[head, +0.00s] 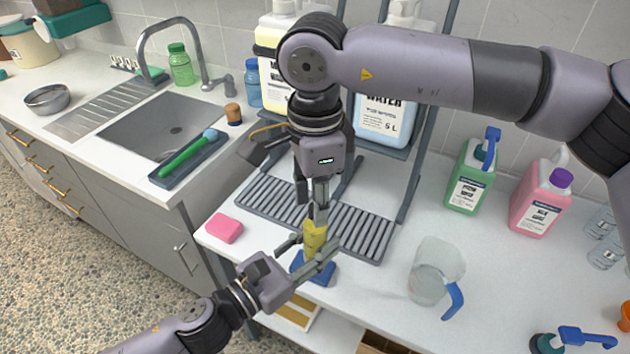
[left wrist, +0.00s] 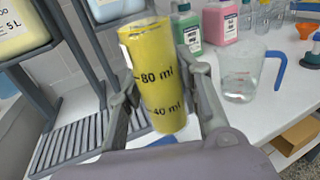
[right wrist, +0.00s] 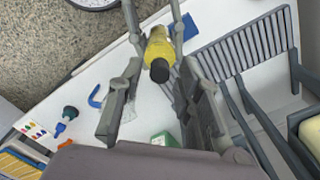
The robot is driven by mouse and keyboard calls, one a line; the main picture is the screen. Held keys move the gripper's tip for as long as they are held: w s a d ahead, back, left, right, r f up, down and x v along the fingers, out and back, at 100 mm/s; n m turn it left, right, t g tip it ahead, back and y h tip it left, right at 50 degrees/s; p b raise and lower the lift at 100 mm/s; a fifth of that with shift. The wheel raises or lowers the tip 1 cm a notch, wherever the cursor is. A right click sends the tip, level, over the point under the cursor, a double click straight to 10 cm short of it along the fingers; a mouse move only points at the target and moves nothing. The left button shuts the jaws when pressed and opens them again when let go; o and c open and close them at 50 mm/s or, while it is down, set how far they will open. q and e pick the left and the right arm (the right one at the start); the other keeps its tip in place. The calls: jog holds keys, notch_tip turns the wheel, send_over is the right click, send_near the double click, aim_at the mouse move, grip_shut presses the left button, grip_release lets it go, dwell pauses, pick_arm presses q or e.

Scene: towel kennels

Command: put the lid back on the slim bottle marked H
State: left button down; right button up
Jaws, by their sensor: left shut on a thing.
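My left gripper (head: 313,247) is shut around a slim yellow container (left wrist: 152,85) near the counter's front edge. The container is upright in the head view (head: 314,236) and bears "80 ml" and "40 ml" marks. No H shows on the side I see. My right gripper (head: 311,204) points down just above it, fingers apart. In the right wrist view the yellow container (right wrist: 161,48) lies beyond and between my right fingers (right wrist: 157,92). A round dark end shows on it; I cannot tell whether that is a lid or an opening. I cannot pick out a loose lid.
A blue pad (head: 318,272) is under the container. A pink sponge (head: 224,228) and a grey slatted rack (head: 262,205) are at the left. A clear jug (head: 436,265) stands right, before green (head: 467,180) and pink (head: 541,205) bottles. The counter between jug and rack is clear.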

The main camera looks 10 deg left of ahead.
jog(key=shift+f, duration=0.2)
grip_shut()
dwell(0.3)
dwell(0.4)
jog(key=shift+o, duration=0.8)
grip_release()
jog(key=shift+r, duration=0.1)
notch_tip(320, 180, up, 12)
